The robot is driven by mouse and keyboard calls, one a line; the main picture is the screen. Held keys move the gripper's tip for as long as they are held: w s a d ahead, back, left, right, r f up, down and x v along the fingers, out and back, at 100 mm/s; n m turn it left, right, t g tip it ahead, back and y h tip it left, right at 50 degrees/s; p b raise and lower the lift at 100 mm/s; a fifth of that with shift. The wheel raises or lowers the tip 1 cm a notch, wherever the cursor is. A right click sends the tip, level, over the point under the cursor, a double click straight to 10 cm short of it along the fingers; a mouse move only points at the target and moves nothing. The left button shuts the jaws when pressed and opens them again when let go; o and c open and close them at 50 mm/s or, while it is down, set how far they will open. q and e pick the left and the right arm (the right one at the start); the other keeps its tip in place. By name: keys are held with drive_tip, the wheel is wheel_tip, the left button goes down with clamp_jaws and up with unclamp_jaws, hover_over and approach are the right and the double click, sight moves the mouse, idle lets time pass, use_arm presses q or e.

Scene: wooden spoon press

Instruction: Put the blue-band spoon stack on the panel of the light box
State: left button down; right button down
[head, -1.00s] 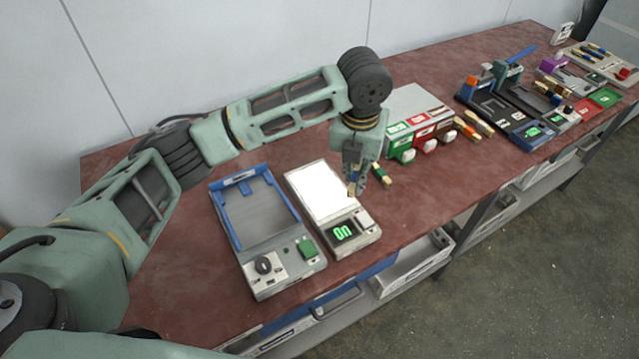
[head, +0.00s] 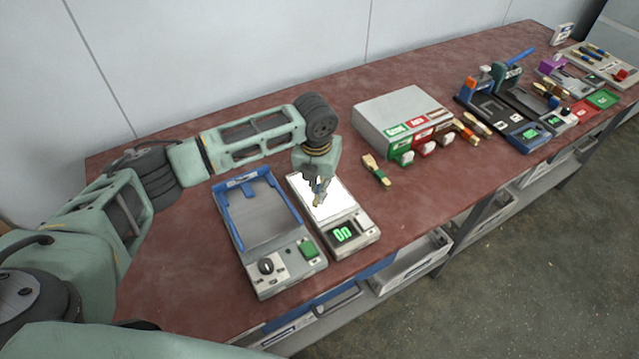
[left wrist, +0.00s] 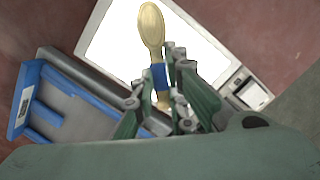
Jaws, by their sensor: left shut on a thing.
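The blue-band spoon stack (left wrist: 152,28) shows in the left wrist view as a pale wooden spoon with a blue band on its handle. My left gripper (left wrist: 167,92) is shut on the handle at the band. In the head view my left gripper (head: 319,199) is over the lit white panel (head: 334,190) of the light box (head: 352,238). The light box has a green lit display at its front. In the left wrist view the spoon lies across the bright panel (left wrist: 203,55). I cannot tell whether it touches the panel. My right gripper is not in view.
A blue-framed tray device (head: 262,255) stands just left of the light box. A green-banded spoon stack (head: 376,169) lies to the right, before a grey box (head: 398,110) with green, red and brown sections. More devices (head: 510,115) stand farther right.

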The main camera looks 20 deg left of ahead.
use_arm(q)
drive_tip(key=c, duration=1.8)
unclamp_jaws()
drive_tip(key=shift+f, duration=0.15)
drive_tip(key=shift+o, duration=0.2)
wheel_tip(320, 180, up, 12)
drive_tip(key=s+b, duration=0.1)
drive_tip(key=shift+s, duration=0.15)
